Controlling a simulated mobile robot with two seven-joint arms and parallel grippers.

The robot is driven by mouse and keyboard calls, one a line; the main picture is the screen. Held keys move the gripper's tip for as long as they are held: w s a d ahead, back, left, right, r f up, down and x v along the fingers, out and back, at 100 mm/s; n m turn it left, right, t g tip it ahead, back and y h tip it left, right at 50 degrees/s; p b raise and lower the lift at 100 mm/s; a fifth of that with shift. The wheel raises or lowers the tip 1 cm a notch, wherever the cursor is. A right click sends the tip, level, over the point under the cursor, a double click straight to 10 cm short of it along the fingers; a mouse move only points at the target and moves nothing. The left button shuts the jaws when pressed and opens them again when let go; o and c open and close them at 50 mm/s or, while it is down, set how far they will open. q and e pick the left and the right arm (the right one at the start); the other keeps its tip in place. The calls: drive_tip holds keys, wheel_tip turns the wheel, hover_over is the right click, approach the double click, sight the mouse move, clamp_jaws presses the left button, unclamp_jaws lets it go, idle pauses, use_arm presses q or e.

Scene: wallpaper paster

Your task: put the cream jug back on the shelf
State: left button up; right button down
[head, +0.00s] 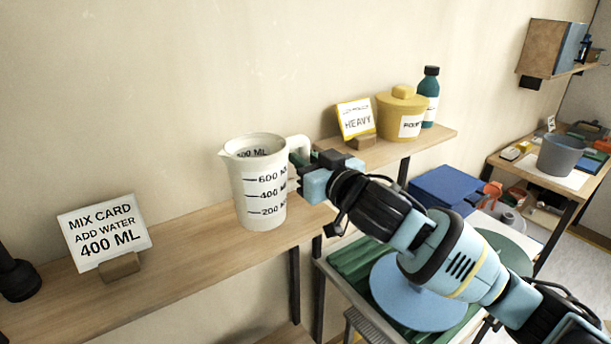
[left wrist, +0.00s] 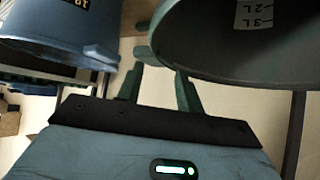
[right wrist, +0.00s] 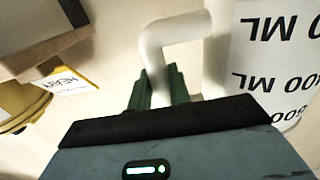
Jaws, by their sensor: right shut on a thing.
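The cream jug (head: 262,190), with black volume marks, is upright at the right part of the wooden shelf (head: 190,245). Its base looks to be on or just above the board; I cannot tell which. My right gripper (head: 304,168) is shut on the jug's handle, on its right side. In the right wrist view the fingers (right wrist: 156,88) close around the lower handle (right wrist: 172,38), beside the jug's printed wall (right wrist: 275,65). My left gripper is outside the head view; in the left wrist view its fingers (left wrist: 158,88) are apart with nothing clearly between them.
The mix card (head: 104,235) stands left of the jug. A second shelf (head: 420,143) holds a HEAVY card (head: 356,119), a yellow pot (head: 400,105) and a teal bottle (head: 429,95). In the left wrist view a dark bucket (left wrist: 215,45) and a blue container (left wrist: 55,35) are close to the fingers.

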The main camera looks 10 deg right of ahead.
drive_tip(key=shift+f, duration=1.9)
drive_tip(key=c, duration=1.3)
unclamp_jaws()
drive_tip(key=shift+r, duration=0.1)
drive_tip(key=shift+s+r, duration=0.1)
drive_tip(key=shift+s, duration=0.05)
drive_tip(key=v, duration=1.1)
drive_tip(key=shift+s+d, duration=0.25)
drive_tip(key=shift+s, duration=0.1)
